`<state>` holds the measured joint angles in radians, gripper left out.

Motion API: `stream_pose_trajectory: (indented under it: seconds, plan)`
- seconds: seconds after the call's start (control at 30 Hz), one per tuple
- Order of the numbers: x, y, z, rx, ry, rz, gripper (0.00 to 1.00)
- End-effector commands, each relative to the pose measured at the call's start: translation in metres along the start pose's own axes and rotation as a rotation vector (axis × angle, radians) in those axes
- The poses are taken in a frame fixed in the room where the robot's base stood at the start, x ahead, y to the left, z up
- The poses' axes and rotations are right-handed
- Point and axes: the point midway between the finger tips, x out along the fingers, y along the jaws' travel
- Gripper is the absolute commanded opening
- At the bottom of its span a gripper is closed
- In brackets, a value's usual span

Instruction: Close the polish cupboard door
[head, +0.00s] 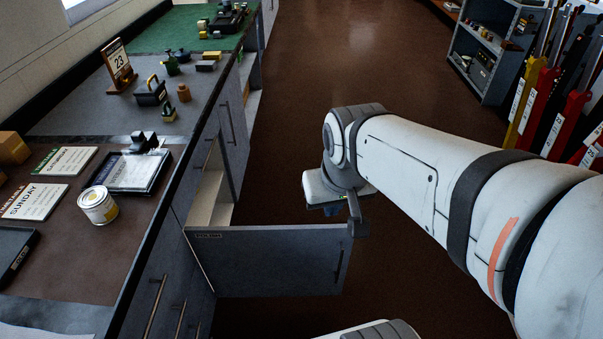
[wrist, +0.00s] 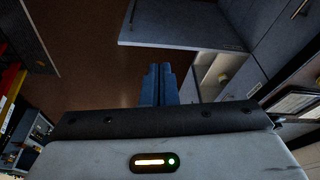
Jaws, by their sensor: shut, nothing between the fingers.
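The polish cupboard door (head: 270,262) stands wide open, sticking out from the grey cabinet row across the aisle. A small label sits at its top edge near the hinge side, and a dark handle is near its free end. Behind it the pale cupboard interior (head: 210,195) shows. My gripper (head: 357,229) is at the door's free top corner; I cannot tell whether it touches. In the wrist view my gripper (wrist: 155,84) has its two dark fingers together, with nothing between them. The door (wrist: 185,24) shows just beyond the fingertips, and the open cupboard (wrist: 212,72) is to their right.
The worktop (head: 60,245) at left holds a paint tin (head: 98,206), a tray and cards. A grey shelf unit (head: 490,50) and several upright coloured tools stand at right. The brown floor (head: 320,50) in the aisle is clear.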

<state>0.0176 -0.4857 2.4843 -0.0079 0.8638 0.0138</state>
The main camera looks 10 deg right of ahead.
Motion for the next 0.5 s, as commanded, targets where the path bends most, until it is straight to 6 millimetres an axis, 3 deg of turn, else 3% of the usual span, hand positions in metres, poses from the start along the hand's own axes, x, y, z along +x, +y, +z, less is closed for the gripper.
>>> stream_pose_trajectory:
  seconds: [0.03, 0.5]
  plan:
    - [0.034, 0.002, 0.002, 0.011, -0.001, 0.004, 0.00]
    - [0.235, 0.030, -0.025, 0.131, 0.065, 0.045, 0.00]
